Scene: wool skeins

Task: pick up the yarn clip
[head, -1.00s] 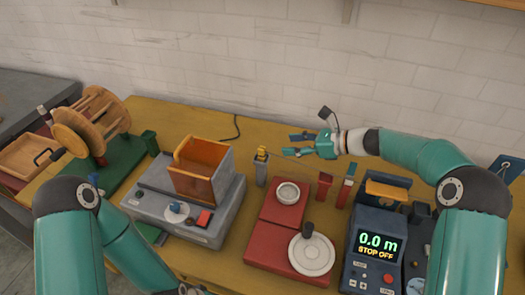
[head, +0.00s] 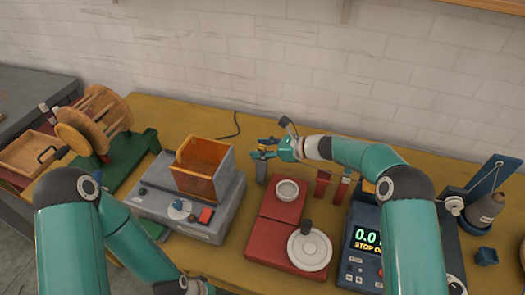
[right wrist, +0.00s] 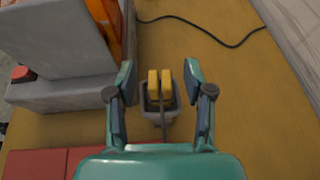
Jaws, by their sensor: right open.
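The yarn clip (right wrist: 160,86) is yellow and sits at the top of a small grey post (right wrist: 158,124). In the head view the clip (head: 268,141) shows only in small part beside my right gripper, with the grey post (head: 261,170) below it. My right gripper (right wrist: 159,103) is open, with one finger on each side of the clip and a gap to each. In the head view it (head: 266,148) is at the top of the post. A thin dark strand runs from the clip toward my gripper's palm.
A grey machine with an orange box (head: 203,170) stands left of the post. A red base (head: 275,240) with white discs lies in front. A display unit (head: 368,238) and a grey yarn cone (head: 487,208) are at right. A dark cable (right wrist: 205,30) lies on the yellow table behind.

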